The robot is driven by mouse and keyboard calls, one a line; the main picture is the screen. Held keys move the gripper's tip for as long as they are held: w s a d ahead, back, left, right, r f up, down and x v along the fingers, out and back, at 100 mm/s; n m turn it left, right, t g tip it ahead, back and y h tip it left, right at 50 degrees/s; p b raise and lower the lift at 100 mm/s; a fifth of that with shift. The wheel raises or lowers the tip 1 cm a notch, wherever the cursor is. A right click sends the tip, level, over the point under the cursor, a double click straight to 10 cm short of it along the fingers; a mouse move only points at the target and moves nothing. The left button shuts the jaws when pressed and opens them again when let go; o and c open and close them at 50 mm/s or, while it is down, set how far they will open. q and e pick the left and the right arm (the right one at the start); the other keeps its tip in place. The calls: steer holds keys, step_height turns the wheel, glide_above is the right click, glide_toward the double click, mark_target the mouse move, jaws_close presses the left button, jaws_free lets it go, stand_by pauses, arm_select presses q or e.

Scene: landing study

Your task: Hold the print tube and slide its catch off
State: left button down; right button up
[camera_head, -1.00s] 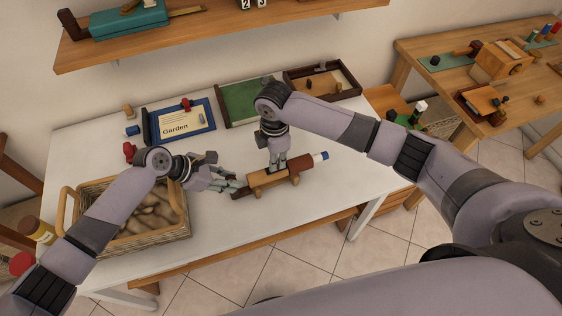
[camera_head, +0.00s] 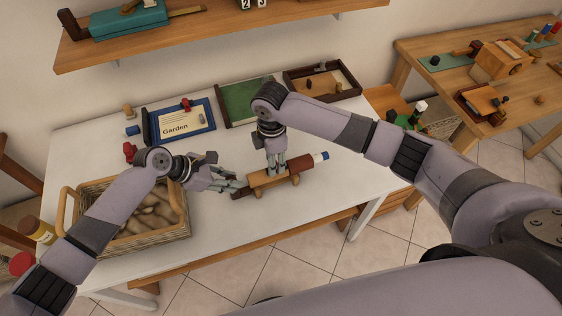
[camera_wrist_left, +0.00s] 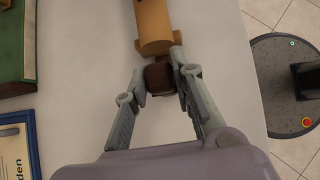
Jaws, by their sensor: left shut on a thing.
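The print tube (camera_head: 262,180) lies on the white table, with an orange-tan body, a reddish-brown section (camera_head: 300,163) and a white and blue tip (camera_head: 321,157) at its right end. My left gripper (camera_head: 239,188) is shut on the dark brown piece at its left end. In the left wrist view, its fingers (camera_wrist_left: 159,70) flank that dark brown piece (camera_wrist_left: 158,77), beside the tan body (camera_wrist_left: 153,25). My right gripper (camera_head: 276,169) points down at the tan body from above; whether its fingers grip it is unclear. I cannot tell which part is the catch.
A wicker basket (camera_head: 183,229) with brown lumps stands at the left. A blue-framed "Garden" board (camera_head: 183,122), a green panel (camera_head: 238,101) and a wooden tray (camera_head: 347,92) line the back. The table is clear around the tube on its right and behind.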

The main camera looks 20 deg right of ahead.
step_height(320, 180, up, 12)
stand_by(0.6)
arm_select(q)
steer(key=c, duration=1.3)
jaws_free()
